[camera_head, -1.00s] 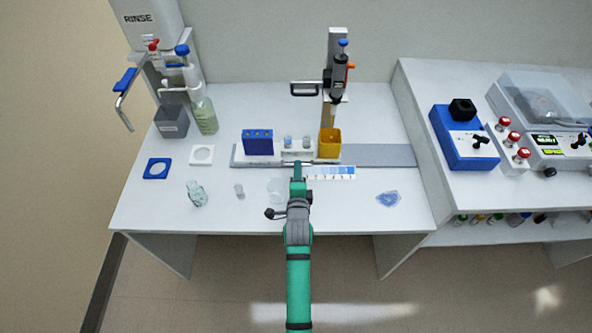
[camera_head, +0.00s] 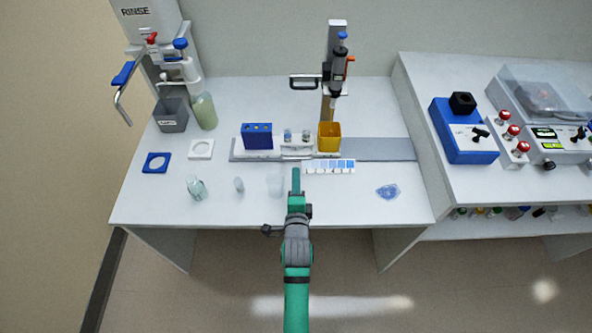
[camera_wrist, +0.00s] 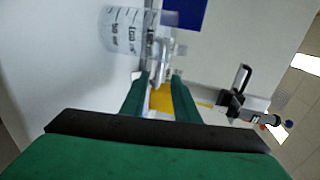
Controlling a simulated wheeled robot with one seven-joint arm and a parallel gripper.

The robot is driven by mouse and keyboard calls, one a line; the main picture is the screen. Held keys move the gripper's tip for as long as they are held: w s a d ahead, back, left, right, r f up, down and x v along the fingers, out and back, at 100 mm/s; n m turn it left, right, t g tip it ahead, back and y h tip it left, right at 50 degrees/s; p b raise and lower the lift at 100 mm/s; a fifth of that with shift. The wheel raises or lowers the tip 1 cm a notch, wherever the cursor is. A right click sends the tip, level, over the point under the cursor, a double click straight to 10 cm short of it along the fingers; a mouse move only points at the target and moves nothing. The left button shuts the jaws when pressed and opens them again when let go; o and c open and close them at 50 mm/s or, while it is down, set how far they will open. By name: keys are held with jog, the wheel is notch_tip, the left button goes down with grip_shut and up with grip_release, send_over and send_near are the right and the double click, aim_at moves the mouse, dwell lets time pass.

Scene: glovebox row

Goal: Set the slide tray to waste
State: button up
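The slide tray (camera_head: 270,156) is a pale carriage on a grey rail (camera_head: 380,149), at the rail's left part. It carries a blue block (camera_head: 257,136), two small vials and a yellow square cup (camera_head: 329,138). The cup stands under the upright dispenser (camera_head: 339,75). My gripper (camera_head: 296,170) is in front of the tray's front edge and seems apart from it. In the wrist view my gripper (camera_wrist: 159,90) has its two green fingers spread with nothing held; the yellow cup (camera_wrist: 164,101) shows beyond the gap. No waste marking is readable.
A strip of blue-shaded squares (camera_head: 329,167) lies just right of my gripper. A clear beaker (camera_head: 275,186), a small cup (camera_head: 239,185) and a glass bottle (camera_head: 196,188) stand to the left. A blue dish (camera_head: 388,192) lies right. The rail's right part is clear.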

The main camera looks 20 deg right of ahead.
jog(key=shift+v, duration=1.65)
jog(key=s+a+f+n+y, duration=0.1)
jog(key=s+a+f+n, duration=0.2)
jog(key=s+a+n, duration=0.35)
jog(key=s+a+r+n+y, duration=0.1)
jog(key=s+a+r+n, duration=0.1)
jog(key=s+n, duration=0.3)
jog(key=s+a+r+n+y, duration=0.2)
jog(key=s+a+n, duration=0.3)
jog(key=s, duration=0.7)
jog(key=s+a+r+n+y, duration=0.1)
jog(key=s+a+r+n, duration=0.2)
jog(key=s, duration=0.6)
jog(key=n, duration=0.2)
jog(key=shift+a+r+n+t+y, duration=0.25)
jog(key=shift+a+n+t+y, duration=0.05)
jog(key=shift+a+n+t, duration=0.1)
